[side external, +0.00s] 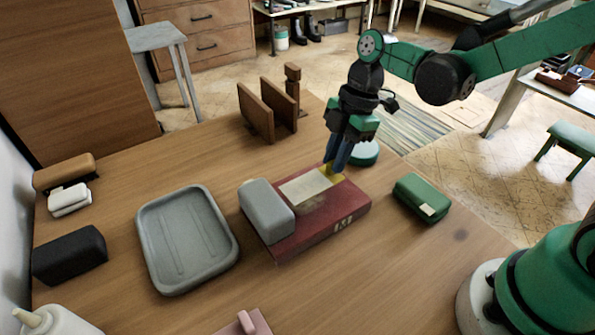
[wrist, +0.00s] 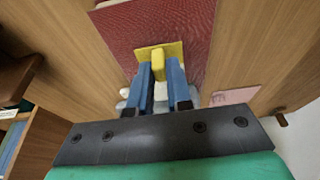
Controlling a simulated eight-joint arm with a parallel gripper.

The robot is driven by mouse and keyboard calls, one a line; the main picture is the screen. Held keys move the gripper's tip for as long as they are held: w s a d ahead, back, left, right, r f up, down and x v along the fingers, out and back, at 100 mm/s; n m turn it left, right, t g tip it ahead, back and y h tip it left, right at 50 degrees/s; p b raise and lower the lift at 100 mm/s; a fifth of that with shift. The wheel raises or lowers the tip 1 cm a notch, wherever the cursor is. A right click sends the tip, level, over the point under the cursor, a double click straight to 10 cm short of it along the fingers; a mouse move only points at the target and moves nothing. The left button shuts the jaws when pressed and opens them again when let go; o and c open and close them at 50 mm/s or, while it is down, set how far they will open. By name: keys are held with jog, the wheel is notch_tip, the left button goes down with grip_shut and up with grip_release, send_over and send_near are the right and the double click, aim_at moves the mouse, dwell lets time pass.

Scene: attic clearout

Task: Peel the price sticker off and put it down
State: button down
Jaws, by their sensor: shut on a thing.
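A dark red book (side external: 320,222) lies flat on the wooden table, with a pale label (side external: 303,188) on its cover. The yellow sticker (side external: 327,169) is at the book's far edge, and its raised tab shows in the wrist view (wrist: 158,60). My gripper (side external: 336,165) points down there, its blue fingers shut on the tab, also seen in the wrist view (wrist: 161,75). The sticker's flat part is against or just above the red cover; I cannot tell whether any of it is lifted. The fingers hide part of it.
A grey block (side external: 267,207) rests on the book's left end. An empty grey tray (side external: 186,240) stands to its left. A green case (side external: 421,195) is at the right, and wooden bookends (side external: 257,112) stand behind. Bare table lies between the book and the green case.

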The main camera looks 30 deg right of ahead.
jog(key=shift+r, duration=1.3)
jog(key=shift+r, duration=0.5)
notch_tip(320, 180, up, 4)
jog(key=shift+a+r, duration=0.1)
jog(key=w+a, duration=0.3)
jog(key=a, duration=0.7)
jog(key=w+a, duration=0.3)
jog(key=a, duration=0.8)
jog(key=f, duration=0.3)
jog(key=d+f, duration=0.1)
jog(key=f, duration=0.1)
jog(key=shift+f, duration=0.35)
jog(key=shift+f, duration=0.1)
